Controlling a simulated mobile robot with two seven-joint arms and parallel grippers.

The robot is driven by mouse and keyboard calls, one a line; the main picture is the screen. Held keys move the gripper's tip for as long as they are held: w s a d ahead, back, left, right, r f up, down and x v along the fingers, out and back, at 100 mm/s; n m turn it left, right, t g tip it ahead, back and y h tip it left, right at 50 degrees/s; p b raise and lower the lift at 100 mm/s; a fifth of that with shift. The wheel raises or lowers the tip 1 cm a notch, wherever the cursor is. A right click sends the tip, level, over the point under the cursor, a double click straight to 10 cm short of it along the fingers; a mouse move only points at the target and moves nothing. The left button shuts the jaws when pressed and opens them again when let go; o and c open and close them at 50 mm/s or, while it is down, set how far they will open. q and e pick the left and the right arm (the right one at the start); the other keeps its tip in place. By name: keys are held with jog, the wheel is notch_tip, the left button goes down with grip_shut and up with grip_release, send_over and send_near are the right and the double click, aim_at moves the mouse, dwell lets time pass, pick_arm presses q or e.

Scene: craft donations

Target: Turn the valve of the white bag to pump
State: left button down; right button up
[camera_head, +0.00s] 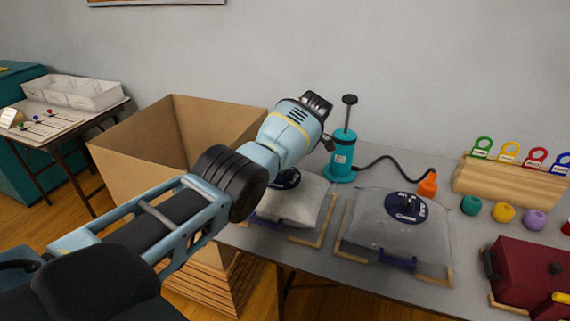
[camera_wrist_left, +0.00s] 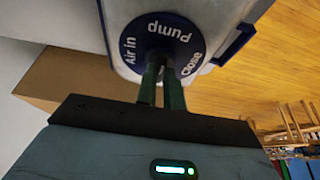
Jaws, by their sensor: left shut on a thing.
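The white bag (camera_head: 296,205) lies on the grey table beside the cardboard box, partly hidden by my left arm. Its dark blue round valve (camera_head: 287,180) shows at the bag's back edge. In the left wrist view the valve dial (camera_wrist_left: 166,30) carries the words "Air in", "pump" and "close". My left gripper (camera_wrist_left: 163,62) is shut on the valve's knob at the dial's middle. The knob is hidden between the green fingers, so I cannot tell which word it points at. In the head view the fingers are hidden behind my arm. My right gripper is not in view.
A second, greyer bag (camera_head: 378,240) with its own blue valve (camera_head: 406,206) lies to the right. A teal pump (camera_head: 342,158) with a black hose and orange nozzle (camera_head: 428,184) stands behind. An open cardboard box (camera_head: 128,150) stands left. Yarn balls and a red case (camera_head: 525,272) are farther right.

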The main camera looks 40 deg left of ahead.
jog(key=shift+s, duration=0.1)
pick_arm(q)
jog(key=c, duration=1.5)
grip_release()
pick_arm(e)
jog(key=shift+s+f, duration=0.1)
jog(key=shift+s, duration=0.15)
pick_arm(q)
jog(key=v, duration=0.7)
jog(key=shift+d+r, duration=0.2)
jog(key=shift+r, duration=0.15)
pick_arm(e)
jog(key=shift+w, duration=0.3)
pick_arm(q)
jog(key=shift+f, duration=0.1)
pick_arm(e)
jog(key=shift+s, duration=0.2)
